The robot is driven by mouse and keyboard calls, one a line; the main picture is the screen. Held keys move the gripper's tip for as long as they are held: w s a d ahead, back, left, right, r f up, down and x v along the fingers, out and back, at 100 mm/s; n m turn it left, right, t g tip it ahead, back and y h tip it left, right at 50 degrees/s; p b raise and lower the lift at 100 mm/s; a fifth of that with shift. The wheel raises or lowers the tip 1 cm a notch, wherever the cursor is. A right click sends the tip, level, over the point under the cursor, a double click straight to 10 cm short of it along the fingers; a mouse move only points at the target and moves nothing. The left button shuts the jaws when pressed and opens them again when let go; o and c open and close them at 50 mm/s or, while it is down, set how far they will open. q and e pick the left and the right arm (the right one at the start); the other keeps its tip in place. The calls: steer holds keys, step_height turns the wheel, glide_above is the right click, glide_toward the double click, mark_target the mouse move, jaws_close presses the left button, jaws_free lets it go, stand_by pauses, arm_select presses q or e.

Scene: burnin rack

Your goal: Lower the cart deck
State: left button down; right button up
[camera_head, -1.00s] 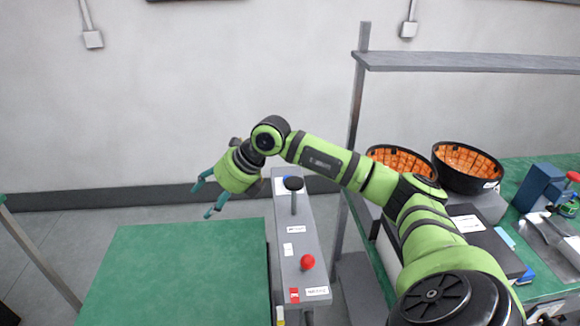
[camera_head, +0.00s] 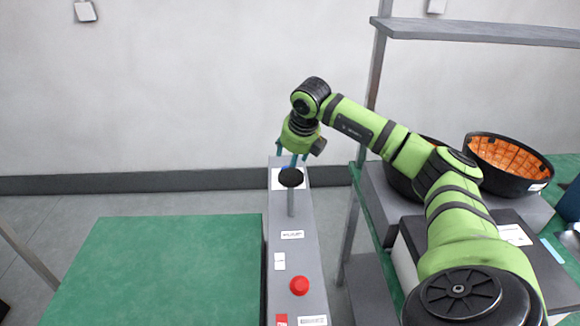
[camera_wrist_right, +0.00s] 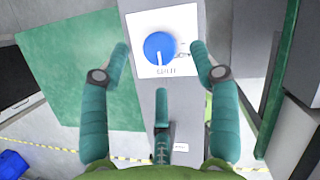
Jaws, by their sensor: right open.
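The cart deck (camera_head: 170,270) is a flat green surface at the lower left of the head view. Its grey control column (camera_head: 282,240) runs along its right side, with a black-topped upright lever (camera_head: 291,178) and a red button (camera_head: 299,286). In the right wrist view, a blue round knob (camera_wrist_right: 158,48) with a pale pointer sits on a white plate. My right gripper (camera_head: 292,158) is open over the column's far end. Its fingers (camera_wrist_right: 160,68) spread on both sides of the knob in the wrist view, with nothing gripped; contact cannot be told. My left gripper is out of view.
A grey shelf (camera_head: 480,32) stands above the green bench at right. Black bowls with orange lining (camera_head: 510,160) sit on grey boxes there, beside my right arm. The wall stands behind; open floor lies left of the deck.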

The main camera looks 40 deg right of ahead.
steer(key=x, duration=0.3)
steer(key=shift+a+p, duration=0.15)
steer(key=shift+p, duration=0.25)
steer(key=shift+w+f, duration=0.25)
steer(key=shift+f, duration=0.3)
steer(key=c, duration=1.1)
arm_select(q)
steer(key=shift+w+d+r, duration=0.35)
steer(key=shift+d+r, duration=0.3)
arm_select(e)
steer(key=shift+r, duration=0.15)
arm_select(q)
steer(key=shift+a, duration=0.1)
